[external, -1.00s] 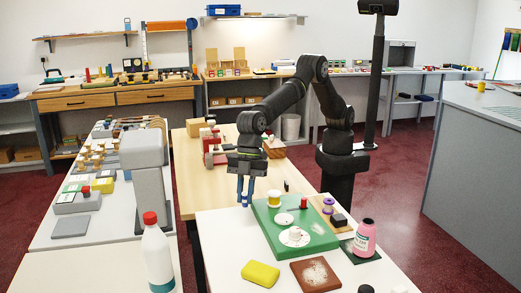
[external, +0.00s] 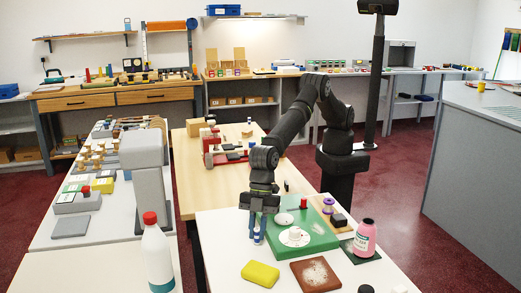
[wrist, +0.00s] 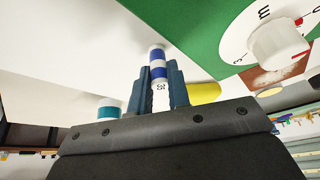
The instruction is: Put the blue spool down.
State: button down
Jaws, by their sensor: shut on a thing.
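The blue spool (wrist: 157,66), banded blue and white, is between the two fingers of my gripper (wrist: 160,90) in the wrist view. My gripper is shut on it. In the external view, my gripper (external: 257,236) points down at the left edge of the green board (external: 318,242), low over the white table (external: 222,247). The spool is mostly covered by the fingers there. I cannot tell whether its lower end touches the table.
A white dial (external: 295,238) and a red-topped piece (external: 304,202) are on the board. A yellow block (external: 260,273), a reddish-brown pad (external: 316,274) and a pink bottle (external: 365,238) are nearby. A white bottle (external: 157,256) stands left. White table left of the board is clear.

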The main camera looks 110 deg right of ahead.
aim_at(256, 231)
jog(key=shift+f, duration=0.2)
jog(key=c, duration=1.4)
grip_release()
jog(key=shift+o, duration=0.2)
jog(key=shift+r, duration=0.15)
jog(key=v, duration=1.2)
jog(key=shift+w+a, duration=0.1)
jog(key=x, duration=1.2)
jog(key=shift+f, duration=0.25)
jog(key=shift+r, duration=1.8)
